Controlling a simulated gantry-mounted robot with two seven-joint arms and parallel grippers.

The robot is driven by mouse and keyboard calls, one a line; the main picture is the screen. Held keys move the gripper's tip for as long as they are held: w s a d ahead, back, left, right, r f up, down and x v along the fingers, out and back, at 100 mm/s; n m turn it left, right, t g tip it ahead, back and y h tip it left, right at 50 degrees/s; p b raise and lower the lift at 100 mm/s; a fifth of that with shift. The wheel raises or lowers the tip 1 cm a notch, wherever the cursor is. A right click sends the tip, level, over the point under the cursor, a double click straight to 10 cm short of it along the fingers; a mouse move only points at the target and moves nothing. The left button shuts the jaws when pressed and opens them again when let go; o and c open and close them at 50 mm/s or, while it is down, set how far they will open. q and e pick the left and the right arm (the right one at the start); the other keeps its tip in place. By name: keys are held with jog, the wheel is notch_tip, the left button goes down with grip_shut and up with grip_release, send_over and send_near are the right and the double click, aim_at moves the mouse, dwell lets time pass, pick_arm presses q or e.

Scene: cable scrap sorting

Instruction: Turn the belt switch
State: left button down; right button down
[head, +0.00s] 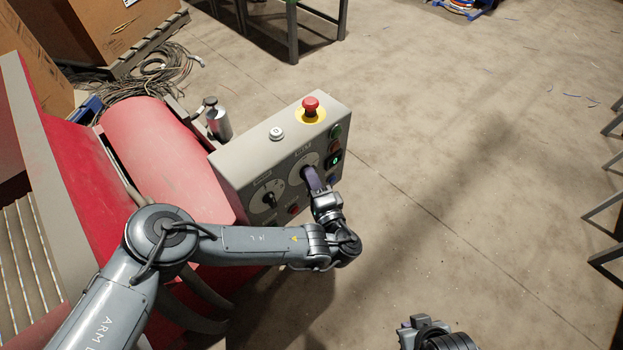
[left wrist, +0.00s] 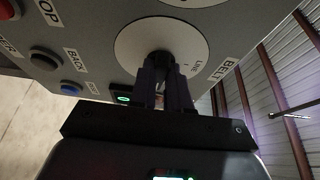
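The belt switch is a dark knob (left wrist: 160,62) on a round pale dial, with the labels BELT and LINE beside it in the left wrist view. In the head view its dial (head: 298,174) is the upper right one on the grey control box (head: 240,160). My left gripper (head: 312,180) reaches the dial from the front. Its two dark fingers (left wrist: 165,80) lie on either side of the knob and appear closed on it. The fingers hide part of the knob. My right gripper (head: 410,328) is at the bottom edge, away from the box; its fingers are unclear.
A second dial with a black knob (head: 268,199) is left of the belt dial. A red emergency button (head: 311,106) tops the box. A green-lit button (left wrist: 123,99) and a blue button (left wrist: 72,88) are close to my left gripper. Open floor lies right.

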dwell(0.3)
pick_arm(q)
jog(key=shift+w+d+f+n+g+y+b, duration=0.15)
jog(key=shift+n+y+b, duration=1)
jog(key=shift+n, duration=2.6)
jog(key=shift+w+d+f+n+g+y+b, duration=0.15)
jog(key=shift+n+y+b, duration=0.25)
jog(key=shift+n+y, duration=2.4)
jog(key=shift+d+f+n+y+b, duration=0.15)
jog(key=shift+n+y+b, duration=0.55)
jog(key=shift+n, duration=3.95)
jog(key=shift+a, duration=0.1)
jog(key=c, duration=1.1)
grip_release()
